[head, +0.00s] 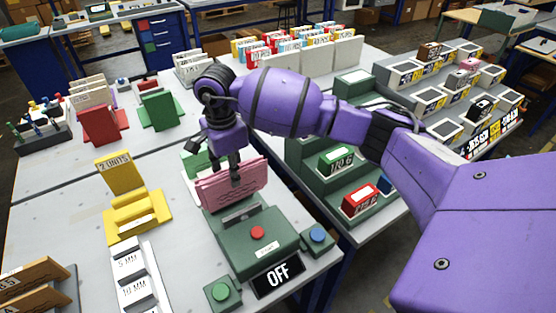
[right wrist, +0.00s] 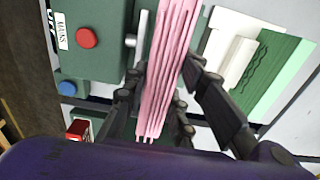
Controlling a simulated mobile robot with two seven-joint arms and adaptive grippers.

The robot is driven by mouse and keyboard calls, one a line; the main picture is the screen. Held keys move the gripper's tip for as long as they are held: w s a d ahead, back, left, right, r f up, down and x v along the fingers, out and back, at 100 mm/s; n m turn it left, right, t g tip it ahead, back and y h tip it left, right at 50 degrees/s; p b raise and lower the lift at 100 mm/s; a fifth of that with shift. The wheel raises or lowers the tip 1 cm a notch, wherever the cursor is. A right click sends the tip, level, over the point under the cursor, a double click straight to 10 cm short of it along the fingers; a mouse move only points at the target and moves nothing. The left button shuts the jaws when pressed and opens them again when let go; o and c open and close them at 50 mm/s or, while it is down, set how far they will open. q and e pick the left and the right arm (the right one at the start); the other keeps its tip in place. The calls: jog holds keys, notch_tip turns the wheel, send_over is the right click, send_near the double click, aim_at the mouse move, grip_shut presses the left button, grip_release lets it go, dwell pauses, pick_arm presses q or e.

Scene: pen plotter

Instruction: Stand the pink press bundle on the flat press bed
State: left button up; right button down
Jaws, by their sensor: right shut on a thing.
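The pink press bundle (head: 222,190) is a stack of thin pink sheets standing on edge. My right gripper (head: 236,172) is shut on it from above, with a finger on each broad face. In the right wrist view the bundle (right wrist: 176,40) runs between the dark fingers. It is held behind the dark green machine (head: 240,240), which has a red button and an "OFF" sign. I cannot tell whether its lower edge touches anything. I cannot clearly identify the flat press bed; the bundle and arm hide part of that area. My left gripper is not in view.
A light green piece (head: 193,158) stands just behind the bundle. A yellow holder (head: 137,215) and a white stepped block (head: 133,275) are to the left. A green stepped rack (head: 325,185) stands to the right. Bare grey table (head: 60,215) lies at the left.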

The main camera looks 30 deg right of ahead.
aim_at(233, 190)
jog(key=shift+w+a+f, duration=0.1)
jog(key=shift+w+f, duration=0.05)
jog(key=shift+f, duration=3.35)
jog(key=shift+f, duration=0.15)
jog(key=c, duration=1.5)
grip_release()
jog(key=shift+o, duration=0.2)
notch_tip(233, 190, up, 12)
jog(key=shift+r, duration=0.15)
